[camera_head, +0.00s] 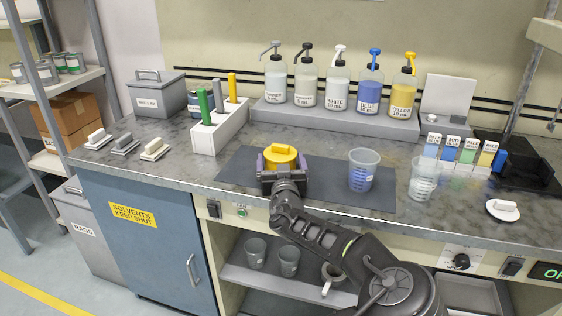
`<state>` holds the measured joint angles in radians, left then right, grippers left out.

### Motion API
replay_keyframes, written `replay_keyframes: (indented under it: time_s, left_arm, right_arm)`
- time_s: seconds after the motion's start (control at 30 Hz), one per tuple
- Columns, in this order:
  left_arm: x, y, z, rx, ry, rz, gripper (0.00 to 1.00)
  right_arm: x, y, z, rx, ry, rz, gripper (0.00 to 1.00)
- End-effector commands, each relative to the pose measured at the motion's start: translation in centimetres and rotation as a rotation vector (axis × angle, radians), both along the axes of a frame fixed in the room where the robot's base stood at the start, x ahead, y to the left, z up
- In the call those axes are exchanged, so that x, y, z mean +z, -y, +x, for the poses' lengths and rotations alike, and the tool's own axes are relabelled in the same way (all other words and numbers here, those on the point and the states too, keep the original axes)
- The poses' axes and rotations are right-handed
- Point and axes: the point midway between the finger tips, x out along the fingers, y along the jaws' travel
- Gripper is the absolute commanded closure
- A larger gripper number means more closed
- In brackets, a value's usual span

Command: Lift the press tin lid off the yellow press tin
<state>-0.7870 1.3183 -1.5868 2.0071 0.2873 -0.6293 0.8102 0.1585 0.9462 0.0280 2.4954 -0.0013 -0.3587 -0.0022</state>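The yellow press tin (281,165) stands on the dark mat in the middle of the bench. Its yellow lid (270,155), with a raised bar handle on top, is on it. I cannot tell whether the fingers touch the tin. The gripper body hides the tin's lower front. My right gripper is not in view.
A blue-tinted measuring cup (363,172) stands on the mat (325,185) to the right, with a clear cup (423,178) beyond it. A white rack (220,130) with green, grey and yellow handles stands to the left. Pump bottles line a raised grey shelf (325,118) behind.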

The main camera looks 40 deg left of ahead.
Motion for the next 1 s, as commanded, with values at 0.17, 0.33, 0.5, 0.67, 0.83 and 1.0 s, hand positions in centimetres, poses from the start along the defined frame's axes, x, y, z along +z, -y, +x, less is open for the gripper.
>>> replay_keyframes:
  time_s: [0.17, 0.33, 0.5, 0.67, 0.83, 1.0]
  left_arm:
    - [0.0, 0.0, 0.0, 0.0, 0.0, 0.0, 0.0]
    - [0.0, 0.1, 0.0, 0.0, 0.0, 0.0, 0.0]
    - [0.0, 0.6, -0.8, 0.0, 0.001, -0.002, 0.0]
    - [-0.1, 2.0, -2.3, -0.001, 0.001, -0.002, 0.0]
    - [0.0, 3.7, -4.3, -0.001, 0.001, -0.002, 0.0]
    - [0.0, 4.8, -5.7, -0.001, 0.0, 0.0, 0.0]
  right_arm:
    - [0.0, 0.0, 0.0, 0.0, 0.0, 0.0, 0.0]
    - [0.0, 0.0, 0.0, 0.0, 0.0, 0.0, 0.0]
    - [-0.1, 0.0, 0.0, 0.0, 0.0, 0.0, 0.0]
    - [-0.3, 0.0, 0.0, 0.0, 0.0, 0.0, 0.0]
    - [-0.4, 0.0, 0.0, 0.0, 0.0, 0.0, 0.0]
    - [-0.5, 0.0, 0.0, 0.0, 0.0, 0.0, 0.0]
